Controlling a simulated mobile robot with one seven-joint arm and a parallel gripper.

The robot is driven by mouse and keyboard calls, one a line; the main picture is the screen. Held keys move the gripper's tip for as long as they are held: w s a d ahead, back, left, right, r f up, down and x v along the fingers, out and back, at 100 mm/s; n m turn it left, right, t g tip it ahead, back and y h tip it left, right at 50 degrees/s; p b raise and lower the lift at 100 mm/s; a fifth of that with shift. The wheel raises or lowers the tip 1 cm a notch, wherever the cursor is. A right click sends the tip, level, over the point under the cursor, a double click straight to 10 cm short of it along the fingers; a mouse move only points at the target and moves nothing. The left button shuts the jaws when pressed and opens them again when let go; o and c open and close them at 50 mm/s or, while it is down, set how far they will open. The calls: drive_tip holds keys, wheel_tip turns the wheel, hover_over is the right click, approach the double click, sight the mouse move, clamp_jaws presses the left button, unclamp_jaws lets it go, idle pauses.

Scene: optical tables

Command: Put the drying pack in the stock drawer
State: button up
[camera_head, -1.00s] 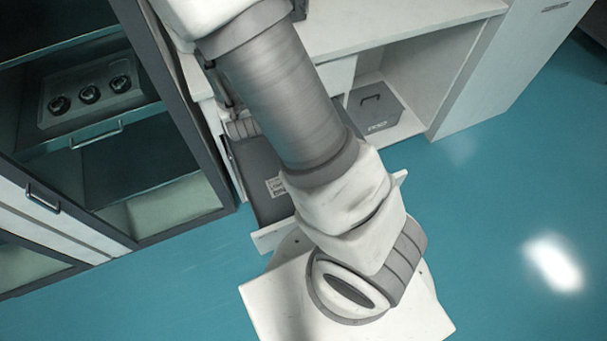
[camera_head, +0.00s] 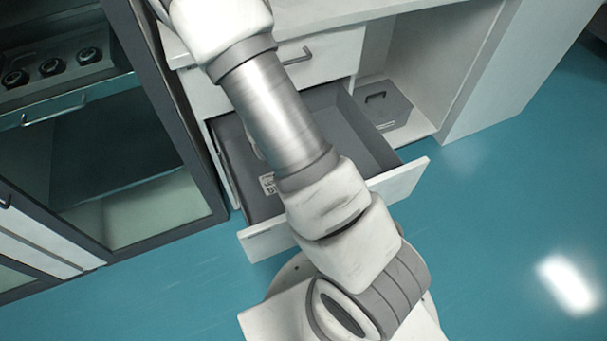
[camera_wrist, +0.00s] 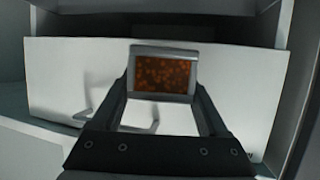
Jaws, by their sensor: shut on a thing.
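The drying pack (camera_wrist: 163,73) is a small pale-framed block with an orange-brown beaded face. My gripper (camera_wrist: 164,84) is shut on it, one finger at each side, in the wrist view. In the head view my arm hides both gripper and pack. The open grey drawer (camera_head: 368,140) is pulled out from the white cabinet, and a white label (camera_head: 268,184) shows inside it. My arm crosses above this drawer and covers its middle. In the wrist view a white panel (camera_wrist: 60,72) with a handle stands behind the pack; I cannot tell which drawer it belongs to.
A shut drawer with a handle (camera_head: 297,57) is above the open one. A grey box (camera_head: 384,106) stands in the open bay at right. A dark-framed cabinet (camera_head: 140,90) with several black round items (camera_head: 50,67) is at left. The blue floor (camera_head: 490,230) at right is clear.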

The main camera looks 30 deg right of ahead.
drive_tip(key=s+d+f+m+g+h, duration=0.4)
drive_tip(key=d+m, duration=0.2)
drive_tip(key=d, duration=0.2)
drive_tip(key=s+d+f+m+g+h, duration=0.4)
drive_tip(key=s+d+m+g+h, duration=0.1)
drive_tip(key=d, duration=0.2)
drive_tip(key=f+b, duration=0.4)
drive_tip(key=f, duration=0.5)
drive_tip(key=shift+w+f, duration=0.15)
drive_tip(key=shift+w, duration=0.05)
drive_tip(key=shift+f, duration=0.6)
drive_tip(key=o, duration=1.5)
drive_tip(key=shift+o, duration=0.2)
